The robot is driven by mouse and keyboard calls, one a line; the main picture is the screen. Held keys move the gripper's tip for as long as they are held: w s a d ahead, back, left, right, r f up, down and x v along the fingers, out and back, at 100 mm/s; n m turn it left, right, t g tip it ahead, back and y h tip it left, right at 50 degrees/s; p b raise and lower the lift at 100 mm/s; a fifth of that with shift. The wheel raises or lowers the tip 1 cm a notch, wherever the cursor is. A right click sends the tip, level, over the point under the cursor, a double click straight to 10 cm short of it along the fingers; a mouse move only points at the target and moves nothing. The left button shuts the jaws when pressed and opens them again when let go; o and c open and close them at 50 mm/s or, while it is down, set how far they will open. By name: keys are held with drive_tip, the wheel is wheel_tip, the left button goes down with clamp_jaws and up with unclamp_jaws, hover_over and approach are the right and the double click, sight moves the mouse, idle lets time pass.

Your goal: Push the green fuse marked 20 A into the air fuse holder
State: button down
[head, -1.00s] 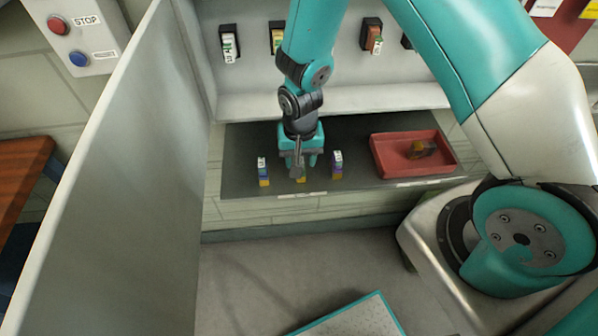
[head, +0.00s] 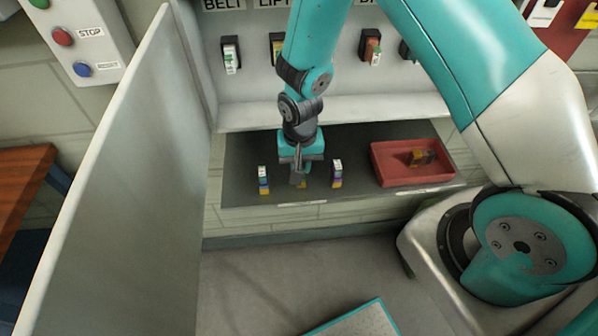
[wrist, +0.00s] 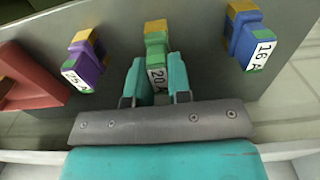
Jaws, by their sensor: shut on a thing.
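The green fuse marked 20 A (wrist: 156,62) has a yellow end and stands between my gripper's teal fingers in the wrist view. My gripper (wrist: 156,84) is shut on it. In the head view my gripper (head: 300,176) is low over the dark shelf, with a bit of the fuse's yellow end (head: 302,184) showing below. I cannot tell whether the fuse touches the shelf. Fuse holders line the back panel under labels reading BELT (head: 223,4) and LIFT (head: 271,3). Other labels are cropped or hidden by my arm, and I cannot pick out the air holder.
A blue fuse marked 16 A (wrist: 245,38) and a purple fuse marked 25 A (wrist: 84,60) stand on either side of my gripper. A red tray (head: 393,178) with a dark and orange piece lies at the shelf's right. A tall grey panel (head: 120,190) borders the left.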

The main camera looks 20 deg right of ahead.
drive_tip(key=shift+r+p, duration=1.6)
drive_tip(key=shift+r, duration=0.7)
drive_tip(key=shift+r, duration=0.1)
drive_tip(key=shift+a, duration=0.1)
